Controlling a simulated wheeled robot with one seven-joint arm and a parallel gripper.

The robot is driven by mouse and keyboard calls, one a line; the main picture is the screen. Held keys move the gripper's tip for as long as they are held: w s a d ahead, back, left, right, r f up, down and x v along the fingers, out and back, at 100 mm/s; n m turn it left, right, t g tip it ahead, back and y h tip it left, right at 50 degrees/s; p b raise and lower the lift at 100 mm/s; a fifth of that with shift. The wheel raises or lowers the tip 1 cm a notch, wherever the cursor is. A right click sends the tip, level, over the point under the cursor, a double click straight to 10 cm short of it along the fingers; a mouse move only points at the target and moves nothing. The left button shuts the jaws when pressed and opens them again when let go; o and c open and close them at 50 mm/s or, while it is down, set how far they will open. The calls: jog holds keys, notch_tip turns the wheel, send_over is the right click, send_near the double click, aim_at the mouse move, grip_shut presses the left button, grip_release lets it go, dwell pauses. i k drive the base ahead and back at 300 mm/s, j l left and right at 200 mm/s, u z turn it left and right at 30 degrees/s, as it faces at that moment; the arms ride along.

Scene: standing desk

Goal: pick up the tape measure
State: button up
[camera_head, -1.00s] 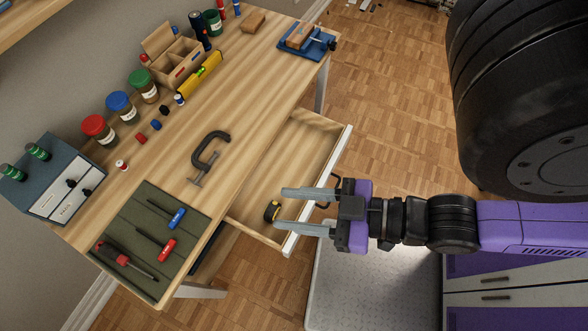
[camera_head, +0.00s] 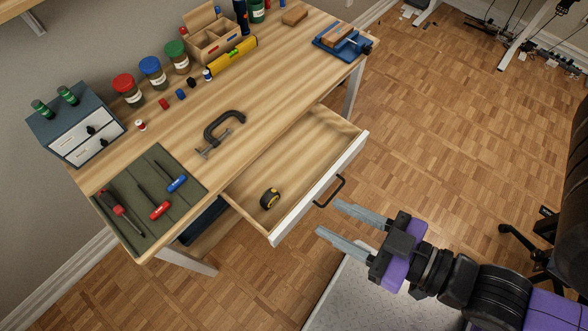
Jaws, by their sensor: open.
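The tape measure (camera_head: 270,198), black and yellow, lies in the open desk drawer (camera_head: 308,152), near the drawer's front-left end. My gripper (camera_head: 328,217) is open and empty. Its two grey fingers point left toward the drawer. In the picture the gripper is to the right of the tape measure, beyond the drawer's white front panel and black handle (camera_head: 331,191). The tape measure is in full view, and nothing covers it.
On the desk top are a C-clamp (camera_head: 224,128), a green tool mat (camera_head: 185,207) with screwdrivers, a small drawer cabinet (camera_head: 75,128), several lidded jars and a blue vise (camera_head: 345,41). The drawer's front panel stands between the gripper and the tape measure.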

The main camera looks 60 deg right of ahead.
aim_at(270, 197)
jog(key=k+j+z, duration=0.25)
jog(key=i+l+u, duration=0.2)
jog(key=l, duration=0.2)
jog(key=i+l+u, duration=0.15)
jog(key=l, duration=0.25)
jog(key=i+l+u, duration=0.2)
jog(key=l, duration=0.2)
jog(key=i+l+u, duration=0.2)
jog(key=l, duration=0.25)
jog(key=l+u, duration=0.15)
jog(key=l, duration=0.3)
jog(key=l+u, duration=0.2)
jog(key=l, duration=0.25)
jog(key=k+l+u, duration=0.2)
jog(key=l, duration=0.25)
jog(key=k+l+u, duration=0.2)
jog(key=l, duration=0.25)
jog(key=l+u, duration=0.15)
jog(key=l, duration=0.25)
jog(key=k+l+u, duration=0.2)
jog(key=l, duration=0.2)
jog(key=i+l, duration=0.1)
